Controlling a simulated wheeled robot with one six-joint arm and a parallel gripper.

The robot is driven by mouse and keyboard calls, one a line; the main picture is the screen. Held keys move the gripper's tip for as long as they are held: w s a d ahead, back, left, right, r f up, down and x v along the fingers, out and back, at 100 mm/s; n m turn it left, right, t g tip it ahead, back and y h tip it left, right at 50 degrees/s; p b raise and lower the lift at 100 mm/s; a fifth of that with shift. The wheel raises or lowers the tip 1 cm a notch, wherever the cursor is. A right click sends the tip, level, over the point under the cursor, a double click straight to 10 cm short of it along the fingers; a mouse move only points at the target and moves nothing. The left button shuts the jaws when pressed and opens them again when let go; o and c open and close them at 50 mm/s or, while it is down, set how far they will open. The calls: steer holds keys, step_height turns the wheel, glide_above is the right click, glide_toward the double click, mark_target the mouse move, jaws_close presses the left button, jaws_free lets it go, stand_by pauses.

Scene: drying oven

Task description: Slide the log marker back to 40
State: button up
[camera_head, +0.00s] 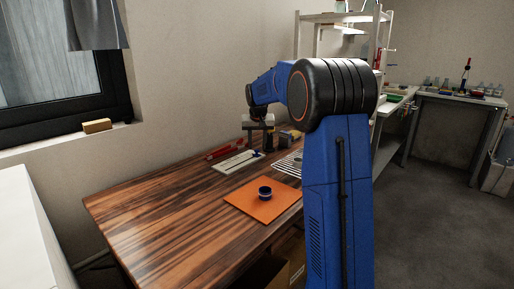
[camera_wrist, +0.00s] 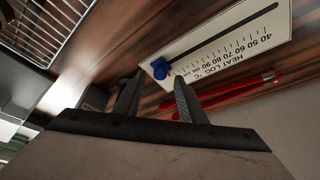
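The white heat log board (camera_wrist: 215,45) lies on the wooden table, its print upside down in the wrist view. Its dark slot (camera_wrist: 235,28) runs beside a scale with 40 towards the right. The blue log marker (camera_wrist: 160,68) sits at the left, high-number end of the slot, far from 40. In the head view the board (camera_head: 232,163) is near the back of the table, beneath my gripper (camera_head: 258,128). In the wrist view my gripper (camera_wrist: 157,88) is open, its two fingers apart with nothing between them. The marker appears just beyond the fingertips; contact does not show.
Red-handled tongs (camera_wrist: 225,93) lie beside the board, near the wall. A wire rack (camera_wrist: 45,28) lies on the other side. An orange mat (camera_head: 240,198) with a dark blue round container (camera_head: 265,193) is nearer the front. The table's left part (camera_head: 150,220) is clear.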

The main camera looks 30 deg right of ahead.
steer(key=shift+x, duration=1)
steer(key=shift+r, duration=0.1)
jaws_close()
glide_above(228, 168)
steer(key=s, duration=0.2)
steer(key=shift+s+a, duration=0.2)
steer(key=shift+a, duration=0.15)
jaws_free()
steer(key=shift+a, duration=0.15)
steer(key=v, duration=1.7)
